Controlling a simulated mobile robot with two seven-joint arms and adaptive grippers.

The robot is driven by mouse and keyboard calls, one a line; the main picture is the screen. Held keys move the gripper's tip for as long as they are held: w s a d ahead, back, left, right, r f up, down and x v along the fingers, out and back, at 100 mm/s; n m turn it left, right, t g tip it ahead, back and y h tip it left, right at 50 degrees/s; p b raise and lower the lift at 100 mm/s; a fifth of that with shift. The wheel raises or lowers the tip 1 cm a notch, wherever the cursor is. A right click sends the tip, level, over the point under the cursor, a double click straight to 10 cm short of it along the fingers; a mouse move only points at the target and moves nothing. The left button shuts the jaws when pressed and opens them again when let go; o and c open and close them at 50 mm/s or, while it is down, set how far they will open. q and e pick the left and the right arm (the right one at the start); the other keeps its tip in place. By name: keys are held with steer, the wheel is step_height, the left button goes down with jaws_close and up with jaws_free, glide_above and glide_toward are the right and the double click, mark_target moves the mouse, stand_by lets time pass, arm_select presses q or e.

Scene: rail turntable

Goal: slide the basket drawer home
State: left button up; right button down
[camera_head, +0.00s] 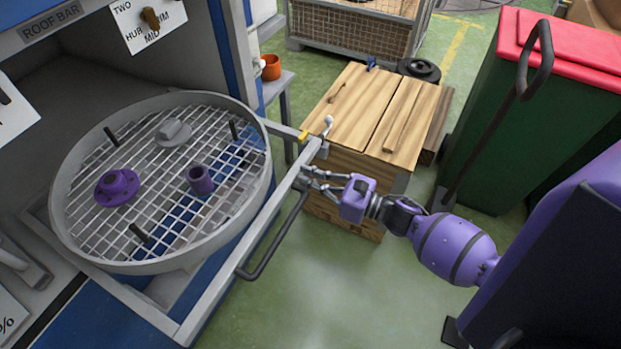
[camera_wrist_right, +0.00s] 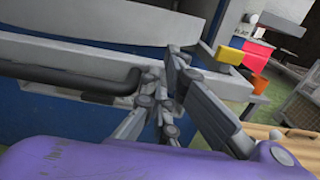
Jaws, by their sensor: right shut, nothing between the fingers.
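The basket drawer is a grey frame (camera_head: 220,285) standing out of the blue and grey cabinet. It carries a round wire basket (camera_head: 262,190) holding purple parts and a grey part. A black bar handle (camera_head: 268,248) is on its front; the handle also shows in the wrist view (camera_wrist_right: 75,82). My right gripper (camera_head: 306,178) is shut and empty at the drawer's front rail, near the rail's far end and beyond the handle. In the wrist view its fingers (camera_wrist_right: 168,82) are close against the rail; I cannot tell whether they touch. My left gripper is out of view.
A yellow piece (camera_head: 303,136) sits by the drawer's far front corner. A wooden crate (camera_head: 375,110) stands just beyond my right gripper. A green bin with a red lid (camera_head: 560,50) is at the right. Green floor (camera_head: 320,290) in front of the drawer is clear.

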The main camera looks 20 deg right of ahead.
mark_target(216, 141)
steer(key=b+x, duration=0.8)
steer(key=x, duration=1.9)
steer(key=shift+w+a, duration=0.1)
steer(key=shift+a, duration=0.1)
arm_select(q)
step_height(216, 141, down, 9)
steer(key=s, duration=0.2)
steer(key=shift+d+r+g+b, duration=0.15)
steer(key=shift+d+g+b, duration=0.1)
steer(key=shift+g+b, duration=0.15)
arm_select(e)
steer(key=shift+w+a, duration=0.4)
steer(key=shift+w, duration=0.2)
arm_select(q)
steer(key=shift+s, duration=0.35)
arm_select(e)
steer(key=shift+r, duration=0.1)
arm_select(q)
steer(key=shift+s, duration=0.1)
